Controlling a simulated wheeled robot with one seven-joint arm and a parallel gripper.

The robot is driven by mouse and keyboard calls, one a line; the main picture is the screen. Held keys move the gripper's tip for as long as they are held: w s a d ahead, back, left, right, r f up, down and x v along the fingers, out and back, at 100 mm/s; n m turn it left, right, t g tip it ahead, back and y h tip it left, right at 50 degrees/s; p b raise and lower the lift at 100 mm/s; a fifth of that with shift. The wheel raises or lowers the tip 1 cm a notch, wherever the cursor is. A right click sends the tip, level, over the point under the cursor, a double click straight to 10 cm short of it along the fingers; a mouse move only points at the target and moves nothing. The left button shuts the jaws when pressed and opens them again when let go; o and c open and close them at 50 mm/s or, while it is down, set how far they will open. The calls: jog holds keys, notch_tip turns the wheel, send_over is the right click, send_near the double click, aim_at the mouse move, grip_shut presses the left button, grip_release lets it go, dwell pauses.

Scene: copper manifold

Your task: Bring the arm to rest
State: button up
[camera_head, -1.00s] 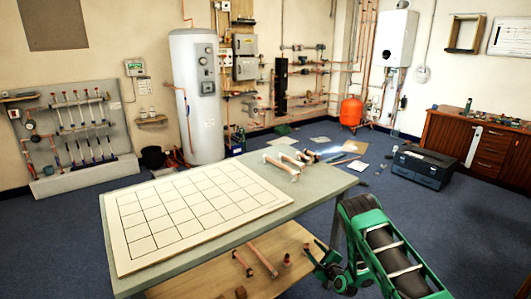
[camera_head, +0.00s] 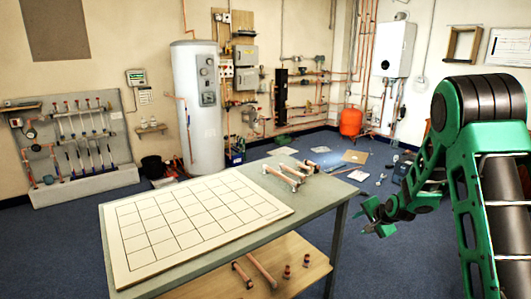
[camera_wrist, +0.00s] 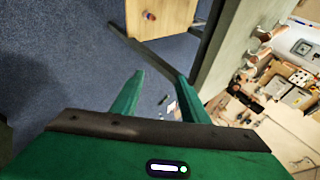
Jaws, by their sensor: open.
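My green arm rises at the right of the head view, bent at a large dark joint. My gripper (camera_head: 377,216) is at the arm's far end, in the air to the right of the workbench (camera_head: 340,190) and apart from it. In the wrist view my gripper (camera_wrist: 158,95) shows two green fingers spread apart with nothing between them. The bench edge and a leg stand beyond the fingers in that view.
A white gridded board (camera_head: 190,222) lies on the bench. Copper pipe pieces (camera_head: 290,172) lie at its far right corner. More fittings sit on the lower wooden shelf (camera_head: 215,285). A white cylinder tank (camera_head: 198,110) stands behind.

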jog(key=s+d+r+n+g+h, duration=0.15)
jog(key=s+r, duration=0.25)
jog(key=s, duration=0.5)
jog(key=s+d+r+n+g, duration=0.1)
jog(key=s+d+r+g, duration=0.2)
jog(key=s, duration=0.5)
jog(key=s+d+r+n, duration=0.1)
jog(key=s+d+r, duration=0.2)
jog(key=s+r, duration=0.45)
jog(key=s+a+n+g, duration=0.1)
jog(key=s+g, duration=0.1)
jog(key=s, duration=1.1)
jog(key=s+a+r+n+g, duration=0.1)
jog(key=s+a+g, duration=0.1)
jog(key=s, duration=1.2)
jog(key=shift+s+r+n, duration=0.2)
jog(key=shift+r+n, duration=0.1)
jog(key=shift+n, duration=0.05)
jog(key=shift+y, duration=0.25)
